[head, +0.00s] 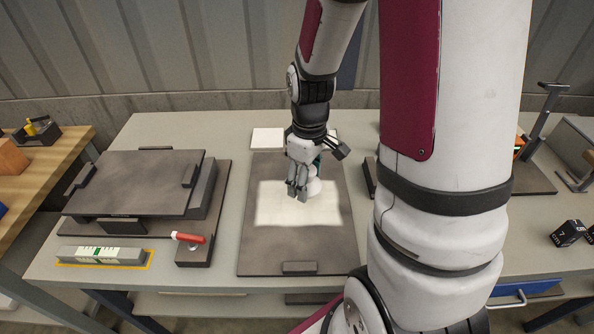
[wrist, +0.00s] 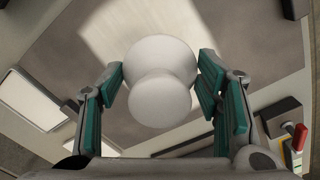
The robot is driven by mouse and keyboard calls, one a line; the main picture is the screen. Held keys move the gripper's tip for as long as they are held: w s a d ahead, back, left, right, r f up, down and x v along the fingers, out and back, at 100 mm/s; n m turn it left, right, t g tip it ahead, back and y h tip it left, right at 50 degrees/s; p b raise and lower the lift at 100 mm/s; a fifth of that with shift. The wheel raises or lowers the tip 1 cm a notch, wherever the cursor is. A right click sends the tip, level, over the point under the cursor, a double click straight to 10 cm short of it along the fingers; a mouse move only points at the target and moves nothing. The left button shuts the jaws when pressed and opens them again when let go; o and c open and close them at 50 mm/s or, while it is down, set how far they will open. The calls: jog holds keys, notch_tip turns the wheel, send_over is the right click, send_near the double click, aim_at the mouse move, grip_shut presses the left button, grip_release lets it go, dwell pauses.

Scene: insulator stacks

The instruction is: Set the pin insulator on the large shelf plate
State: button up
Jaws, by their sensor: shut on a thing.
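The white, rounded pin insulator (wrist: 160,75) sits between the teal finger pads of my gripper (wrist: 163,78) in the wrist view. In the head view, its white body (head: 314,188) shows partly beside my gripper (head: 303,190), which is shut on it. Both are over a large dark plate (head: 295,250) in the middle of the table, near a bright patch on its surface. I cannot tell whether the insulator touches that plate. Another wide dark plate (head: 135,185) lies raised on blocks at the left. The frames do not show which is the shelf plate.
A red-handled tool on a dark block (head: 190,248) and a level-like bar (head: 102,255) lie at the front left. A white sheet (head: 267,138) lies behind the middle plate. A dark stand (head: 540,125) and small dark cubes (head: 568,232) are at the right.

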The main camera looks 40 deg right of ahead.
jog(key=w, duration=0.2)
jog(key=w+d, duration=0.1)
jog(key=w, duration=0.1)
jog(key=w+d, duration=0.1)
jog(key=w, duration=0.1)
jog(key=shift+w+f, duration=0.35)
jog(key=shift+f, duration=1.75)
jog(key=shift+f, duration=0.15)
jog(key=o, duration=1.5)
